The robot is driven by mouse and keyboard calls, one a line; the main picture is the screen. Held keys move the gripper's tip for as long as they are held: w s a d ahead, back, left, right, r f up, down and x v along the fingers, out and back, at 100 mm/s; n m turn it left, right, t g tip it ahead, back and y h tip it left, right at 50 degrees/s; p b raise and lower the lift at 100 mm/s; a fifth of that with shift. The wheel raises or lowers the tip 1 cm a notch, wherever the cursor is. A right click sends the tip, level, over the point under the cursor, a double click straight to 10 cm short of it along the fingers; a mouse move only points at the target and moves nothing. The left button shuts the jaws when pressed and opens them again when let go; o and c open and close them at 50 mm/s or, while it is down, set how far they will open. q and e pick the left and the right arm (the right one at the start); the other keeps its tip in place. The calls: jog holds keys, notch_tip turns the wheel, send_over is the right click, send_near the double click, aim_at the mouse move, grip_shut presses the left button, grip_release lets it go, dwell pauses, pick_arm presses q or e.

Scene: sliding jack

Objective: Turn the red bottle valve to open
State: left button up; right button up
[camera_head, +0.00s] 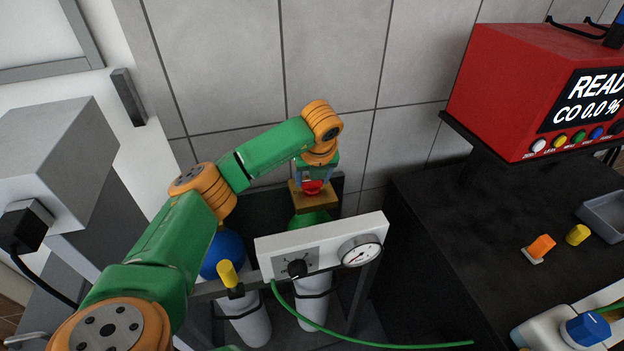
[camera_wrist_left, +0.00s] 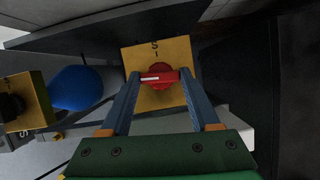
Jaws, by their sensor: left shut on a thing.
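The red valve (camera_head: 312,187) sits on a brass-yellow block on top of the green-shouldered bottle (camera_head: 312,220). My left gripper (camera_head: 311,176) comes down on it from above. In the left wrist view the red valve (camera_wrist_left: 160,82) lies between the two blue-grey fingers of my left gripper (camera_wrist_left: 160,74), which is shut on it. A white line on the valve's bar points left, toward one finger. Small dark marks show on the yellow block face (camera_wrist_left: 155,51) above the valve. My right gripper is not in view.
A blue-shouldered bottle (camera_head: 224,255) is to the left. A red display box (camera_head: 540,85) and dark bench (camera_head: 450,230) are on the right. Tiled wall lies close behind.

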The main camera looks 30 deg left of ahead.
pick_arm(q)
jog(key=shift+n, duration=0.5)
dwell(0.3)
jog(key=o, duration=1.4)
jog(key=shift+c, duration=0.2)
jog(key=b+v, duration=0.1)
jog(key=v, duration=0.6)
jog(key=shift+w+b, duration=0.2)
jog(key=shift+b, duration=0.15)
